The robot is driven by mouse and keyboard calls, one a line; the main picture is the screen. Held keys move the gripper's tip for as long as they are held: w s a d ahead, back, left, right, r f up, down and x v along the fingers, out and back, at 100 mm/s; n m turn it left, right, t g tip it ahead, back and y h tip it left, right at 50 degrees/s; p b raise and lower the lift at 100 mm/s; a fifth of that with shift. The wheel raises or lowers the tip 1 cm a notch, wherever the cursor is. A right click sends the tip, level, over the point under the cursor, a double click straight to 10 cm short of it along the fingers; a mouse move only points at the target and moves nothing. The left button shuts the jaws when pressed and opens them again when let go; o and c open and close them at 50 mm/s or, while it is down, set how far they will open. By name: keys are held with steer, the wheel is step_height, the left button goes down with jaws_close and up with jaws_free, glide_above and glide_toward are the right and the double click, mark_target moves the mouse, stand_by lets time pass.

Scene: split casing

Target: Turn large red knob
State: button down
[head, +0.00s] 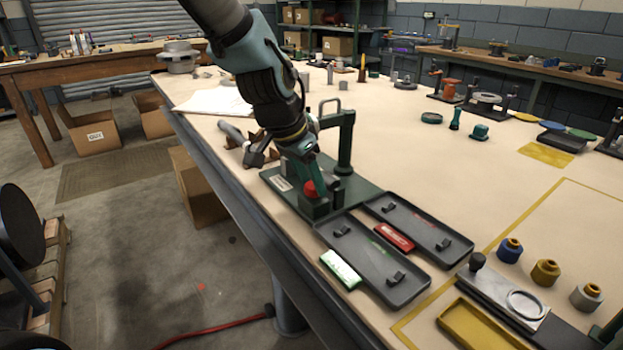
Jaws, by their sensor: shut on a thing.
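The large red knob (310,188) sits low at the front of a dark green fixture (355,196) near the left edge of the table. My gripper (322,190) comes down onto the knob from above and is shut on it. The fingers hide part of the knob, so its turn angle cannot be read. A green post (346,145) with a handle on top rises from the fixture behind my gripper.
Two dark trays (372,262) with a red block (394,237) and a green-white block (341,269) lie in front of the fixture. Blue, yellow and grey knobs (545,271) stand at the right. The table's middle is mostly clear.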

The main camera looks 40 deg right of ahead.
steer(key=shift+w+m+g+p, duration=0.1)
steer(key=shift+m+g+p, duration=0.5)
steer(key=shift+m, duration=0.5)
steer(key=shift+c, duration=1.9)
jaws_free()
steer(key=v, duration=1)
steer(key=shift+r, duration=0.4)
steer(key=shift+a, duration=0.1)
